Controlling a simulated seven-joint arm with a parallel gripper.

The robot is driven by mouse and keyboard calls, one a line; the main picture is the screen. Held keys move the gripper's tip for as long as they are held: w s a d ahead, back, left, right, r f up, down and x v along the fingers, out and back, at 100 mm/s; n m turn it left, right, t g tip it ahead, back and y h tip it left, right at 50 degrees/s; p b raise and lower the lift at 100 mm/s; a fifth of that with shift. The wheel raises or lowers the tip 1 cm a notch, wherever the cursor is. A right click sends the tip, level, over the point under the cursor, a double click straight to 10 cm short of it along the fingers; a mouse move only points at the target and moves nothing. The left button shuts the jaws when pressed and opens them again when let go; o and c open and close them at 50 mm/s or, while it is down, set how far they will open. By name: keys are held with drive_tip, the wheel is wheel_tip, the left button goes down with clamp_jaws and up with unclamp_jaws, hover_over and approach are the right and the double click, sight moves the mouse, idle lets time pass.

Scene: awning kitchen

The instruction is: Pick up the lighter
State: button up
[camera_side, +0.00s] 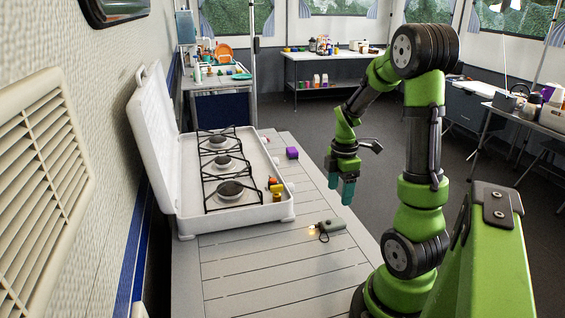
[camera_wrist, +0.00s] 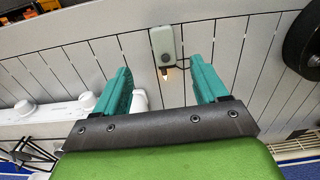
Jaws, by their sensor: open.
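The lighter (camera_side: 328,226) lies on the slatted grey table (camera_side: 264,272), to the right of the stove's front corner. It is a small grey-green block with a glowing tip and a dark loop. In the wrist view the lighter (camera_wrist: 162,46) lies beyond my fingertips, roughly midway between them, with its glowing end toward me. My gripper (camera_side: 341,188) is open and empty, with teal fingers pointing down. It hangs above the table's right edge, apart from the lighter. In the wrist view its two fingers (camera_wrist: 160,82) are spread wide.
A white camping stove (camera_side: 240,221) with an upright lid (camera_side: 158,140) and several burners fills the table's left side. The table's front is clear.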

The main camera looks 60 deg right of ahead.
hover_over(337, 221)
drive_tip(key=f, duration=0.4)
drive_tip(key=shift+w+d, duration=0.2)
drive_tip(key=f, duration=0.5)
drive_tip(key=shift+s+a+f, duration=0.1)
drive_tip(key=shift+s+f, duration=0.15)
drive_tip(key=shift+f, duration=0.1)
drive_tip(key=c, duration=1.2)
